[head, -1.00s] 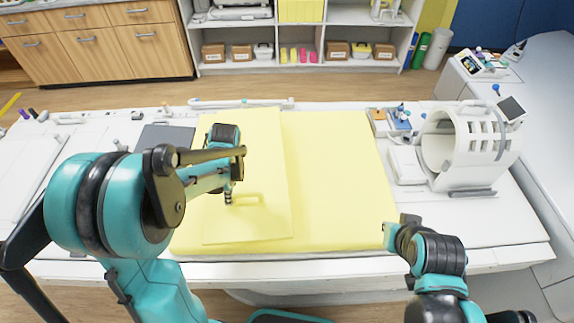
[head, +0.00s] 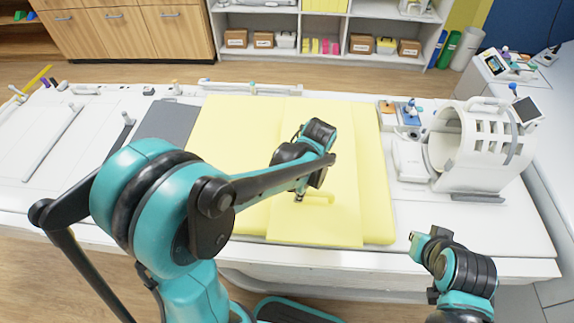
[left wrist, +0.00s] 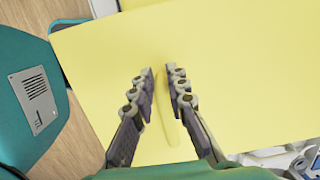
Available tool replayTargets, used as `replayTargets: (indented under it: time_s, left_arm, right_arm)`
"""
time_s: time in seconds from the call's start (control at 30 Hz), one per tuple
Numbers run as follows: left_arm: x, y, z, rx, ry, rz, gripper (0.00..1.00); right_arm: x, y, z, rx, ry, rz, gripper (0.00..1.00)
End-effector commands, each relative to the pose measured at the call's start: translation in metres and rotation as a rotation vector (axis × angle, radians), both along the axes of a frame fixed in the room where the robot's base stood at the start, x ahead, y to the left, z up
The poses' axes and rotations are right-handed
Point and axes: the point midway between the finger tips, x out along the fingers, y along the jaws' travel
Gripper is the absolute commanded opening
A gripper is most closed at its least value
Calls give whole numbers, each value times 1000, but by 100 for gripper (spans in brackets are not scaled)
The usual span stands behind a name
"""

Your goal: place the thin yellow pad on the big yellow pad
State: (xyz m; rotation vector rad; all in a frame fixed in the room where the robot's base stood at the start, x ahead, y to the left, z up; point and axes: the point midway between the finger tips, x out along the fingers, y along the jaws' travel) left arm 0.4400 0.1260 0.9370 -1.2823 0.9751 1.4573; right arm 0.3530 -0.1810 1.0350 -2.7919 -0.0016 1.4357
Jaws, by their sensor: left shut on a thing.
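The thin yellow pad (head: 343,175) is a flat sheet with a small raised handle (head: 319,198). In the head view it lies over the middle to right part of the big yellow pad (head: 225,125), its front edge slightly past the big pad's. I cannot tell whether it touches the big pad. My left gripper (head: 300,197) is shut on the thin pad's handle. In the left wrist view its fingers (left wrist: 161,75) are on both sides of the handle, with the thin pad (left wrist: 240,65) beneath. My right gripper (head: 420,243) is near the table's front edge, apart from both pads; its jaw state is unclear.
The big pad lies on a white table (head: 60,150). A dark grey flat panel (head: 168,122) lies left of it. A white ring-shaped coil (head: 475,150) and small trays (head: 408,112) stand at the right. Shelves (head: 285,20) stand behind.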

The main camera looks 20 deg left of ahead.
Motion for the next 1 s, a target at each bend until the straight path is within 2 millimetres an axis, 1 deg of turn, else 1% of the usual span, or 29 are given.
replayTargets:
  time_s: [0.07, 0.3, 0.4, 0.5, 0.67, 0.77, 0.9, 1.0]
  left_arm:
    - [4, 13, -10, 0, -1, 7, 0]
    - [19, 69, -46, 0, -1, 9, 0]
    - [24, 88, -58, 0, -1, 7, 0]
    - [28, 100, -64, 0, -1, 5, 0]
    - [30, 107, -70, 0, 0, 2, 0]
    - [30, 107, -81, 0, 0, 1, 0]
    - [30, 107, -104, 0, -1, 1, 0]
    - [30, 107, -108, 0, -1, 1, 0]
  right_arm:
    - [0, 0, -7, 0, 0, 0, 0]
    - [0, 0, -29, 0, 0, 0, 0]
    - [0, 0, -35, 0, 0, 0, 0]
    - [0, 0, -39, 0, 0, 0, 0]
    - [0, 0, -42, 0, 0, 0, 0]
    - [0, 0, -48, 0, 0, 0, 0]
    - [0, 0, -60, 0, 0, 0, 0]
    - [0, 0, -62, 0, 0, 0, 0]
